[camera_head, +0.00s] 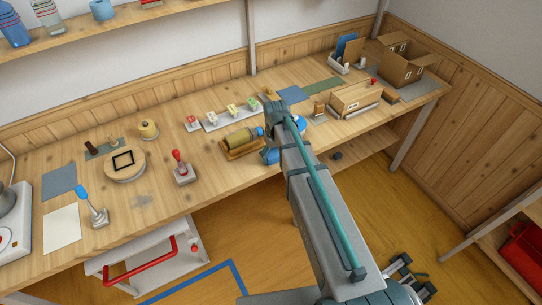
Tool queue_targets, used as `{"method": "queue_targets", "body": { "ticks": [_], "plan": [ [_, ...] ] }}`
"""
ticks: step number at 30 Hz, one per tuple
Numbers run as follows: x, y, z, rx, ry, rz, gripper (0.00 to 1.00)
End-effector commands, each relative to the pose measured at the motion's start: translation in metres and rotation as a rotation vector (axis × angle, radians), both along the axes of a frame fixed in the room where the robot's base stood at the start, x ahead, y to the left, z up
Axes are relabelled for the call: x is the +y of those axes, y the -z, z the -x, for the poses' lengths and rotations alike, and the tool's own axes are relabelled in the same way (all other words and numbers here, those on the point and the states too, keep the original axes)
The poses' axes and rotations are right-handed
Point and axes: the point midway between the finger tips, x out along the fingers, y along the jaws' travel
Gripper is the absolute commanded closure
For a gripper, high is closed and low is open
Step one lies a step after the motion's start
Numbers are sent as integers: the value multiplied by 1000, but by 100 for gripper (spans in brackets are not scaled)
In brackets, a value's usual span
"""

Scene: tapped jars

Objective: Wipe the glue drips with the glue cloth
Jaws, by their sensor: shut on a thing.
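My arm (318,200) reaches up from the bottom right over the workbench and hides my gripper, so I cannot see what it holds. A yellowish jar (240,139) lies on its side in a wooden cradle, just left of my arm, with a blue part at its right end. I cannot make out any glue drips there. A faint grey patch (141,201) marks the bench top further left. I cannot tell which piece, if any, is the glue cloth; a blue-grey flat square (59,181) lies at the left of the bench.
A red-handled stand (181,168), a round wooden board (124,165) and a blue-topped tool (92,206) stand on the workbench (225,180). A white tray (228,117) holds small blocks. An open cardboard box (405,60) stands far right. A white cart (150,262) is below.

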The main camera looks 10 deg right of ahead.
Motion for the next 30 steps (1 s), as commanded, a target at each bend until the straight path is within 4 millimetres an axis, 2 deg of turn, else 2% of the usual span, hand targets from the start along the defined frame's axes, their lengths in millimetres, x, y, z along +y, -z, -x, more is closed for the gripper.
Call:
{"method": "queue_targets", "body": {
  "ticks": [11, 30],
  "plan": [
    [-2, 0, -1, 1, 0, 6, 45],
    [-1, -56, 0, 0, -1, 2, 45]
  ]
}}
